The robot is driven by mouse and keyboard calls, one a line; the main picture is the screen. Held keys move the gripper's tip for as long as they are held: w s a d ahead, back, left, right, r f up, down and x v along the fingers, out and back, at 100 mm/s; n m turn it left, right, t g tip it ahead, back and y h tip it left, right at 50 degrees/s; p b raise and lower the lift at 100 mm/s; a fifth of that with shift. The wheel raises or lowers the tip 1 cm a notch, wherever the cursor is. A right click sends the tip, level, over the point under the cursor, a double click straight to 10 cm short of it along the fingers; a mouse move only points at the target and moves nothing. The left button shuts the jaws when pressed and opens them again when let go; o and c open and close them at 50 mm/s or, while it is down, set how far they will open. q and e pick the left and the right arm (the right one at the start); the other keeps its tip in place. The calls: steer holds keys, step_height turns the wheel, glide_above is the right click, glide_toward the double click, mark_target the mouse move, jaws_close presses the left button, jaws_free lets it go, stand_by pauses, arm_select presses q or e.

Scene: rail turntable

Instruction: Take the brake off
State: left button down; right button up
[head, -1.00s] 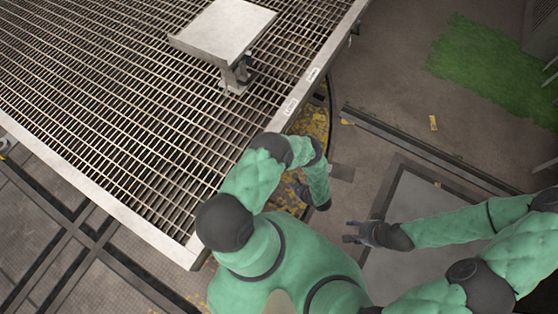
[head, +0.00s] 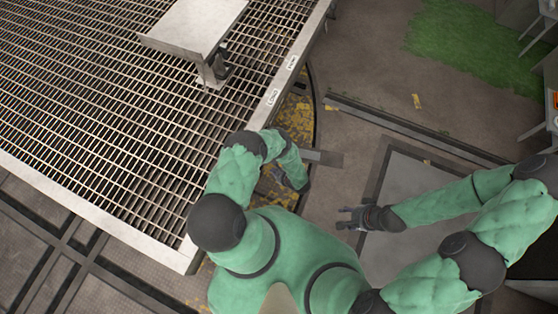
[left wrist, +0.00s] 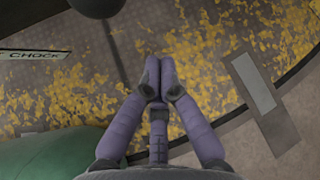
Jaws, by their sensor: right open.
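The turntable deck (head: 180,250) is a metal grating with a pale rim, at the upper left of the head view. Small labels (head: 272,97) sit on its right rim; one reads CHOCK in the left wrist view (left wrist: 35,54). I cannot pick out the brake for certain. My left gripper (head: 306,188) is low beside the deck's right edge, over yellow-flaked ground, partly hidden by its arm. In the left wrist view its fingers (left wrist: 157,80) meet at the tips with nothing visible between them. My right gripper (head: 345,218) is open and empty, to the right of the deck.
A flat stand (head: 192,28) on a post rises from the deck. A grey flat bar (head: 322,157) lies just beyond my left gripper; it also shows in the left wrist view (left wrist: 253,85). A grey floor plate (head: 420,165) lies right. Tables (head: 540,130) stand at the far right.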

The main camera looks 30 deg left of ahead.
arm_select(q)
steer(key=shift+s+a+r, duration=0.3)
steer(key=shift+a+r, duration=0.2)
steer(key=shift+a, duration=0.25)
steer(key=shift+s+a+r, duration=0.3)
steer(key=shift+a+r, duration=0.2)
steer(key=shift+a, duration=0.25)
steer(key=shift+r, duration=0.15)
